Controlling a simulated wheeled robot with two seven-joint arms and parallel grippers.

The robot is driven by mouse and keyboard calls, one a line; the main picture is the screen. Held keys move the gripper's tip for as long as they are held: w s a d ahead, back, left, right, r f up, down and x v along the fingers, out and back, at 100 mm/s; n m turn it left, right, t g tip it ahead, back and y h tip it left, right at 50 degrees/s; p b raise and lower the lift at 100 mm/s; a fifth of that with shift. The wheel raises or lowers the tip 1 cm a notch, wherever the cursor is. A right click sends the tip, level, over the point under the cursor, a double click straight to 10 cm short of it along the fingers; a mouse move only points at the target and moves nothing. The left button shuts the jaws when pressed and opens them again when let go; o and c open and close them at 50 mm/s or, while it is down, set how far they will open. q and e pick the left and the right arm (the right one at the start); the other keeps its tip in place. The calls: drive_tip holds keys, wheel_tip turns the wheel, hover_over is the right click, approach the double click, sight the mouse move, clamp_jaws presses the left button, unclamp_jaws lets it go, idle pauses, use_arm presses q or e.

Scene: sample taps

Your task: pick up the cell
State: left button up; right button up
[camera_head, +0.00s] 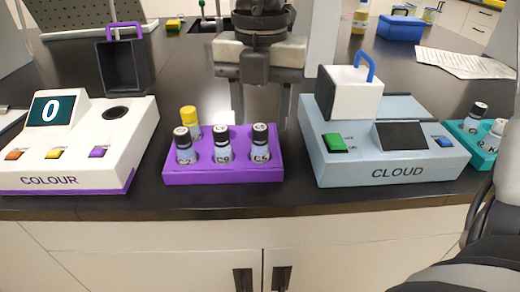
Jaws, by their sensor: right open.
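A purple rack (178,172) stands near the front edge of the dark bench. It holds cells with black caps: C2 (185,152), C9 (223,152) and one that seems to read C5 (261,152). A yellow-capped cell (191,120) stands behind them in the rack. Which one the task means, I cannot tell. My right gripper (262,112) is above and behind the rack, pointing down. Its fingers are apart with nothing seen between them, and its tips are partly hidden behind the caps. My left gripper is not in view.
The COLOUR meter (70,150), showing 0, stands left, with a round well and a dark purple-handled box (125,65) behind it. The CLOUD meter (400,165) and its blue-handled white box (350,92) stand right. A teal rack (485,158) holds more cells at far right.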

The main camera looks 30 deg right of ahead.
sight(260, 128)
wheel_tip(260, 128, down, 4)
drive_tip(key=shift+w+r, duration=0.1)
drive_tip(key=shift+r, duration=0.15)
drive_tip(key=shift+c, duration=0.3)
drive_tip(key=c, duration=0.8)
drive_tip(key=shift+r, duration=0.1)
drive_tip(key=shift+c, duration=0.2)
